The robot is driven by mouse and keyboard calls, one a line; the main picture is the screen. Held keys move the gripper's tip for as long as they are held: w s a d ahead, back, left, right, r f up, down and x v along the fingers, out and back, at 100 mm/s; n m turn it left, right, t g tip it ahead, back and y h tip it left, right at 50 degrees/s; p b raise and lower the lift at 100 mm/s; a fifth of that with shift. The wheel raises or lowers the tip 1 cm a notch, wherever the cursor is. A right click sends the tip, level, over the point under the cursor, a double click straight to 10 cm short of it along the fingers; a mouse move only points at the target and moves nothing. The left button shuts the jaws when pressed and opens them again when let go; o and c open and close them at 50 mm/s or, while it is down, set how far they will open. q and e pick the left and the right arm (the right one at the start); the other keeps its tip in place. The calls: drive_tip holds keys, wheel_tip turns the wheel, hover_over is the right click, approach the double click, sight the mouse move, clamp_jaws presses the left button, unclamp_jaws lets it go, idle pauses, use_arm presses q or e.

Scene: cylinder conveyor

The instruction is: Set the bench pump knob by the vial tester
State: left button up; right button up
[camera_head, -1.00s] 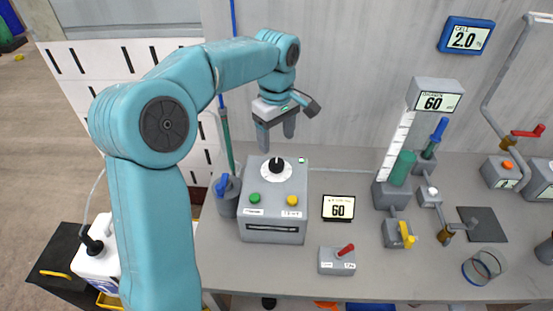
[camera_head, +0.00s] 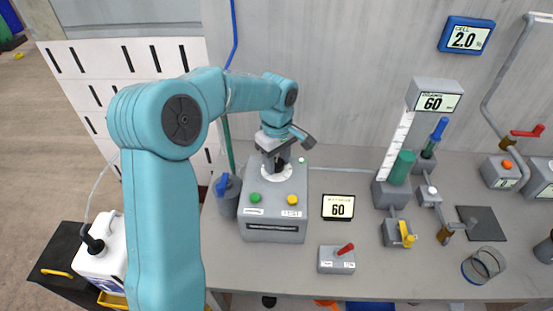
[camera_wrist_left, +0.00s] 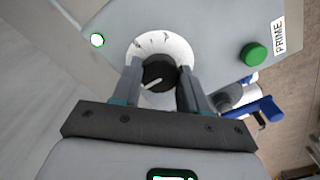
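The bench pump (camera_head: 274,234) is a grey box with a green button (camera_head: 255,197), a yellow button (camera_head: 292,199) and a dial on its sloped top. My left gripper (camera_head: 276,162) is down at the dial. In the left wrist view the black knob (camera_wrist_left: 158,74), with a white pointer line, sits between the two fingers (camera_wrist_left: 160,80) on a white marked disc (camera_wrist_left: 163,45). The fingers appear to press on both its sides. A small display beside the pump (camera_head: 338,207) reads 60. A column-mounted display (camera_head: 435,101) also reads 60. My right gripper is not in view.
A grey switch box with a red lever (camera_head: 337,260) stands in front of the small display. A pot with a blue handle (camera_head: 226,195) is close left of the pump. Tubes, valves and a glass ring (camera_head: 483,266) fill the bench's right side.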

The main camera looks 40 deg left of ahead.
sight(276, 162)
use_arm(q)
drive_tip(key=shift+m+b, duration=0.35)
drive_tip(key=shift+m, duration=0.85)
drive_tip(key=m, duration=0.3)
drive_tip(key=shift+a, duration=0.1)
drive_tip(key=o, duration=1.1)
drive_tip(key=shift+c, duration=0.2)
drive_tip(key=shift+r, duration=0.15)
wheel_tip(276, 162, up, 16)
